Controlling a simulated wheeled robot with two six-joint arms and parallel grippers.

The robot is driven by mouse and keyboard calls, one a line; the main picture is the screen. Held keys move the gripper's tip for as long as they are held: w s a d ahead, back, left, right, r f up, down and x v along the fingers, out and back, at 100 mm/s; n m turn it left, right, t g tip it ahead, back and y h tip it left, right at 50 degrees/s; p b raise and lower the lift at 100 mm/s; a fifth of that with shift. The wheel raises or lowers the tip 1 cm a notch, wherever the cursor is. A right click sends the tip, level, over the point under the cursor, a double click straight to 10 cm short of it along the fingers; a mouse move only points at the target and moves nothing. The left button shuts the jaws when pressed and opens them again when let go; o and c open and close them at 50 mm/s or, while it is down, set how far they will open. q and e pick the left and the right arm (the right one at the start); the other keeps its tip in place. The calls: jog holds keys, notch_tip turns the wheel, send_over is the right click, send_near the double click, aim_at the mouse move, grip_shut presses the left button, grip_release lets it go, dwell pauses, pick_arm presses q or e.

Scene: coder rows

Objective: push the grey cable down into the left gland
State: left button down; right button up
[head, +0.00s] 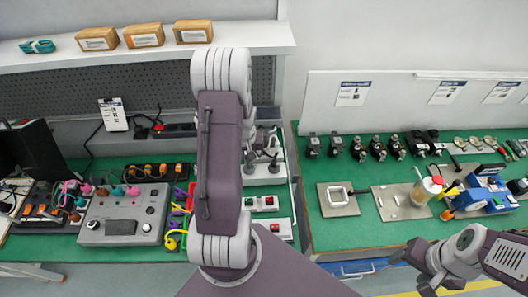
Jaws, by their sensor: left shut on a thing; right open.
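My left arm stands across the middle of the head view, and its gripper (250,148) shows only in part behind the arm, low over a white box (267,179) on the left green bench. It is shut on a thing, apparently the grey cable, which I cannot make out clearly. Dark cone-shaped fittings (273,163) stand on the box. They look like the glands; the left one is largely hidden by my arm and gripper. Whether the cable touches the left gland cannot be seen. My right gripper (413,270) is open and empty at the lower right, before the right bench.
A grey control box (124,215) and coloured cables (178,222) lie left of my arm. Small white boxes with buttons (263,204) stand in front of the white box. The right bench holds metal plates (338,200), a blue vise (487,195) and several black fittings (358,148).

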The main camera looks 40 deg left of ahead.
aim_at(248, 162)
pick_arm(q)
jog(key=shift+f, duration=0.4)
jog(key=shift+f+b, duration=0.15)
jog(key=shift+b, duration=0.15)
jog(key=shift+f+b, duration=0.65)
jog(key=shift+f, duration=0.1)
jog(key=shift+f+b, duration=0.3)
jog(key=shift+f, duration=0.25)
jog(key=c, duration=1.3)
grip_release()
jog(key=shift+o, duration=0.2)
